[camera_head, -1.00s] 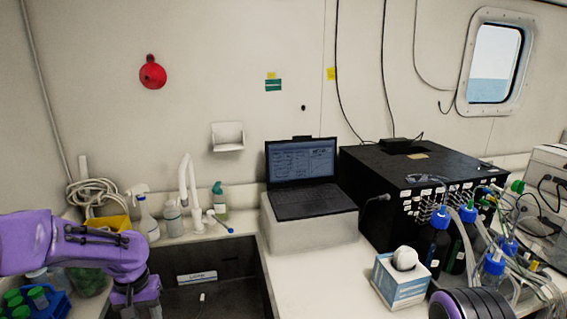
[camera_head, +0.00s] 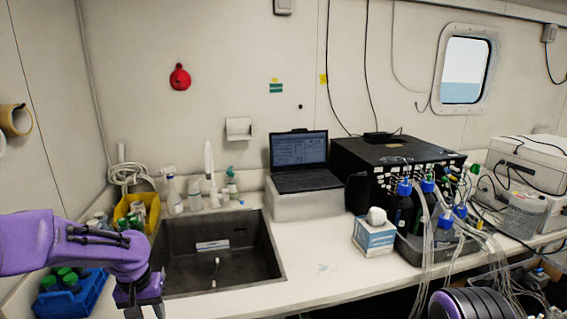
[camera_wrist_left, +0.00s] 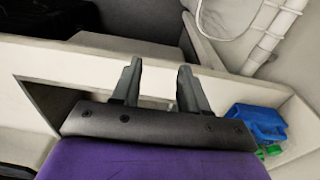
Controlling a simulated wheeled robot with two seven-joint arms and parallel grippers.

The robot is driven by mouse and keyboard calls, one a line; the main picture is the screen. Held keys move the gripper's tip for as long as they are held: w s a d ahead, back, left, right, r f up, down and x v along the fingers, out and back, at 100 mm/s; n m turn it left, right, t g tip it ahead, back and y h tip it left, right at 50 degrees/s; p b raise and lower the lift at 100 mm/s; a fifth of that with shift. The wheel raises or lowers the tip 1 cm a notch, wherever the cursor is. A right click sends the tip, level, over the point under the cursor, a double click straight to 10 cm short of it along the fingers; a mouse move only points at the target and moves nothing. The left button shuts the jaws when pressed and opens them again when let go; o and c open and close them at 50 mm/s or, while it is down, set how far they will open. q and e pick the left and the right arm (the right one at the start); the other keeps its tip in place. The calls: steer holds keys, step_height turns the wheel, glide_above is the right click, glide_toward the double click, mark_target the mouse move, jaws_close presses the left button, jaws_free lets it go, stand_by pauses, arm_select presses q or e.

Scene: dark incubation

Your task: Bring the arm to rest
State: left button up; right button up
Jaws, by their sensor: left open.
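My left arm, purple, comes in from the left in the head view, and its gripper (camera_head: 146,306) hangs low at the bottom edge, in front of the sink's left front corner. The fingertips are partly cut off there. In the left wrist view the gripper's two grey fingers (camera_wrist_left: 158,75) stand apart with nothing between them. A pale counter edge shows behind them. My right gripper is not in view; only a rounded purple and black part of my right arm shows at the bottom right of the head view.
A blue rack (camera_head: 88,298) with green-capped bottles stands close left of the gripper; it also shows in the left wrist view (camera_wrist_left: 262,122). The dark sink (camera_head: 240,262) lies to the right. A tissue box (camera_head: 374,238), laptop (camera_head: 300,165) and blue-capped bottles (camera_head: 403,212) stand farther right.

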arm_select(q)
steer(key=w+d+f+n+t+b, duration=0.1)
steer(key=w+d+f+n+t, duration=0.1)
steer(key=w+f+t, duration=0.35)
steer(key=s+f+n+t+y+b, duration=0.1)
steer(key=s+f+b, duration=0.1)
steer(key=s+f, duration=0.5)
steer(key=s+f+n+y+b, duration=0.1)
steer(key=s+f+b, duration=0.25)
steer(key=f, duration=0.55)
steer(key=s+f+g+b, duration=0.1)
steer(key=s+f, duration=0.4)
steer(key=s, duration=0.3)
steer(key=s+f+g+y+b, duration=0.1)
steer(key=s+f, duration=0.3)
steer(key=s, duration=0.5)
steer(key=s+f+g+b, duration=0.2)
steer(key=s+f, duration=0.3)
steer(key=s, duration=0.4)
steer(key=shift+a+f+y+b, duration=0.15)
steer(key=shift+f+y+b, duration=0.15)
steer(key=shift+b, duration=0.25)
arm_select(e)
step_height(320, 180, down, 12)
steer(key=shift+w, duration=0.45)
